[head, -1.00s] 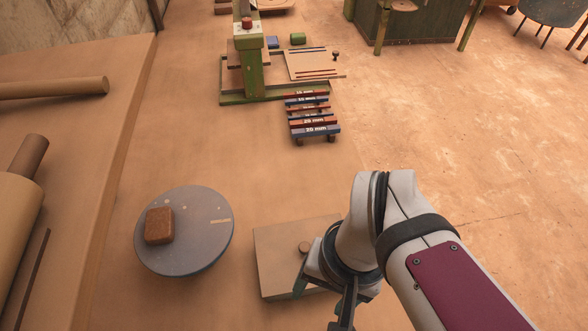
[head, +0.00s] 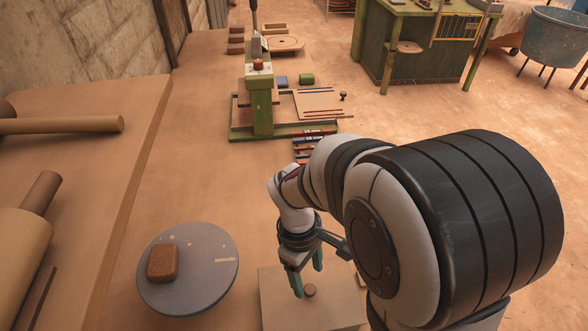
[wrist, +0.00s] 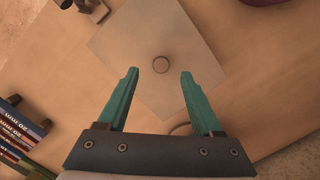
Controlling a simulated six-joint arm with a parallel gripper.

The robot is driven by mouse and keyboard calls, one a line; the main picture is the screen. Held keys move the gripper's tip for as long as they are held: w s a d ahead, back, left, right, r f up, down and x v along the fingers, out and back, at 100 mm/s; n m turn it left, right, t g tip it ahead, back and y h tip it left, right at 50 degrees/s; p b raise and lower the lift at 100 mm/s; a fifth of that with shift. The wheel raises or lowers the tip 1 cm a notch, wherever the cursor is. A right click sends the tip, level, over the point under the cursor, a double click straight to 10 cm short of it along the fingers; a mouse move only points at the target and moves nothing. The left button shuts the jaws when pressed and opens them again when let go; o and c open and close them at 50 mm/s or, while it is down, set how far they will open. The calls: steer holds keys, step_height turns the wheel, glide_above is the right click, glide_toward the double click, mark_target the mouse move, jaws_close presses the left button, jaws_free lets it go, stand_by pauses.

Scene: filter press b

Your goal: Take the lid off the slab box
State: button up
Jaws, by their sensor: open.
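The slab box's lid (head: 275,302) is a flat pale tan square with a small round brown knob (head: 309,291) in its middle. The box below is hidden by the lid. In the wrist view the lid (wrist: 172,35) lies turned, and its knob (wrist: 160,65) sits between the fingertips. My gripper (head: 309,277) points down over the lid with its green-teal fingers open and empty. In the wrist view my gripper (wrist: 159,73) has one finger on each side of the knob, apart from it. I cannot tell the fingertips' exact height above the lid.
A round grey turntable (head: 205,285) with a brown block (head: 163,263) stands left of the lid. Rolling pins lie on the raised board at far left. The green press (head: 262,105) and labelled thickness strips (head: 303,146) are farther back. The bench between turntable and press is clear.

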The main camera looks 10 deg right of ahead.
mark_target(310, 289)
steer(key=f, duration=0.4)
steer(key=shift+s+d, duration=0.15)
steer(key=shift+s, duration=0.1)
jaws_close()
